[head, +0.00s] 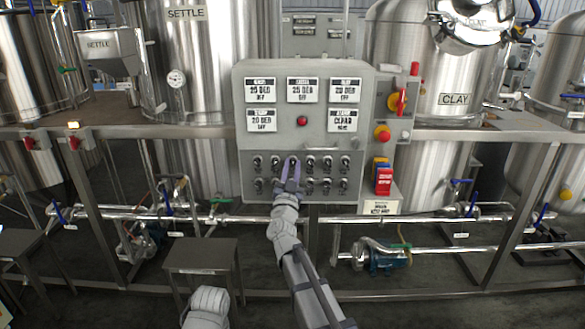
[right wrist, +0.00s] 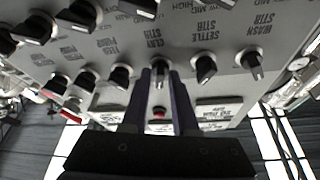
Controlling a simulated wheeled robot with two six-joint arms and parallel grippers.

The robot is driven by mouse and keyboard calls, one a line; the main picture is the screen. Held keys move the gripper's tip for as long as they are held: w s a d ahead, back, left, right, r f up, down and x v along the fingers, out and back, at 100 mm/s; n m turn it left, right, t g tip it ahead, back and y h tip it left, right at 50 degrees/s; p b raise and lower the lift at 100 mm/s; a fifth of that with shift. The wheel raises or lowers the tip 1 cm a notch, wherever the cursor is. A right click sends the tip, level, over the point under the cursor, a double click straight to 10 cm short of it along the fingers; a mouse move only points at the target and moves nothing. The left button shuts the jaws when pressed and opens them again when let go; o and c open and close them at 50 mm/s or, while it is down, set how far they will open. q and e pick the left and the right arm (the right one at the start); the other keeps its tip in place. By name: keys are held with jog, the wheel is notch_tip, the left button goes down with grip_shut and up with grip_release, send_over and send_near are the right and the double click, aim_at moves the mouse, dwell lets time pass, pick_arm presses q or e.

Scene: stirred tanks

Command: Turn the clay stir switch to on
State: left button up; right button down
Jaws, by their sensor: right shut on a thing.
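The grey control panel (head: 226,150) carries two rows of small black rotary switches. The clay stir switch (right wrist: 160,76) is in the upper row, beside the printed clay stir label (right wrist: 154,38) in the right wrist view. My right gripper (head: 291,173) reaches up to the panel from below. Its two purple fingers (right wrist: 160,82) are shut on the clay stir switch, one on each side. The fingers partly hide the knob, and I cannot tell its exact pointing direction. My left gripper is not in view.
The settle stir switch (right wrist: 205,68) and wash stir switch (right wrist: 252,63) are close beside the fingers. White display cards (head: 303,90) and a red light (head: 302,121) sit above the switches. A yellow-and-red knob (head: 382,133) is at the panel's right. Pipes (head: 400,218) run below.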

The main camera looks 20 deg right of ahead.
jog(key=shift+w+r+m+g+h+p, duration=0.1)
jog(key=shift+m+g+h+p, duration=0.4)
jog(key=shift+m, duration=1.3)
jog(key=shift+m+h, duration=0.3)
jog(key=shift+h, duration=0.1)
jog(key=c, duration=0.9)
grip_release()
jog(key=shift+a, duration=0.1)
jog(key=b+v, duration=0.3)
jog(key=v, duration=0.5)
